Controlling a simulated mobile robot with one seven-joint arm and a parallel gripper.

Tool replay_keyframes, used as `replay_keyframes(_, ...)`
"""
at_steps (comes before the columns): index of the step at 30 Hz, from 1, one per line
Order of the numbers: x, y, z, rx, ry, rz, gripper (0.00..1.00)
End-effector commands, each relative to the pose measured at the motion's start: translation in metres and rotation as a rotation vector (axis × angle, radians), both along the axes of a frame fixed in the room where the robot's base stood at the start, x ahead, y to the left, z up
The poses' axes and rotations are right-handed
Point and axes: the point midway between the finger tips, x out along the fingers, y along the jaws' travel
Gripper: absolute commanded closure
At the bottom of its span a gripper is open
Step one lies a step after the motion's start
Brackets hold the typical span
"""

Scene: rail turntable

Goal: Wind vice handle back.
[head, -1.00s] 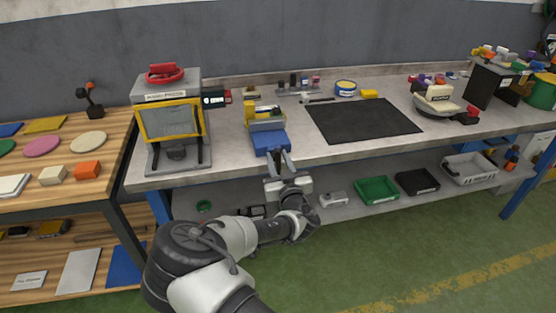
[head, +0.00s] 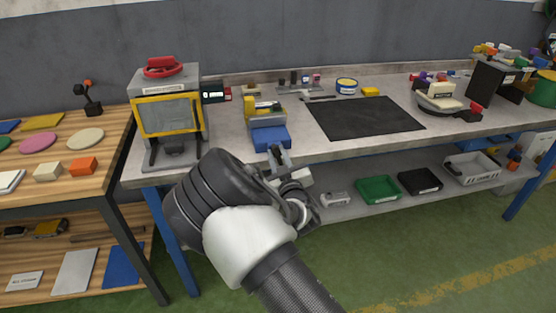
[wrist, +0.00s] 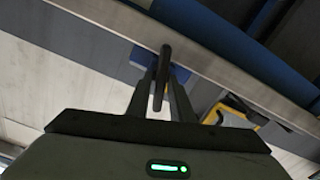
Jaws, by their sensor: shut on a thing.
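The blue vice (head: 270,137) is at the bench's front edge, with a grey and yellow part (head: 262,107) behind it. My gripper (head: 278,155) is just in front of the vice, partly hidden by my arm. In the wrist view, my gripper (wrist: 162,82) has its two fingers closed around the dark bar of the vice handle (wrist: 164,57). A small part of the blue vice (wrist: 181,73) shows behind the bar. In the head view I cannot make out the handle clearly.
A press with a yellow-framed guard (head: 168,115) stands left of the vice. A black mat (head: 365,118) lies to the right on the bench (head: 225,137). The lower shelf holds a green tray (head: 378,190) and a black tray (head: 418,181). A wooden table (head: 107,135) is at the left.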

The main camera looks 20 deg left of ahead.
Motion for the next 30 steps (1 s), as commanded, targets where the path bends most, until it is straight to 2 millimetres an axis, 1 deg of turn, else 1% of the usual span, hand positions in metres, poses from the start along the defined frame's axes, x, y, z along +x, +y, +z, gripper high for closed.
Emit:
replay_keyframes(1,-0.0001,-0.0023,-0.0064,-0.039,-0.015,-0.005,1.0)
replay_keyframes(2,-0.0003,-0.002,-0.007,-0.064,-0.03,-0.005,1.0)
replay_keyframes(30,-0.0036,0.0037,-0.0115,-0.826,-0.497,0.0,1.0)
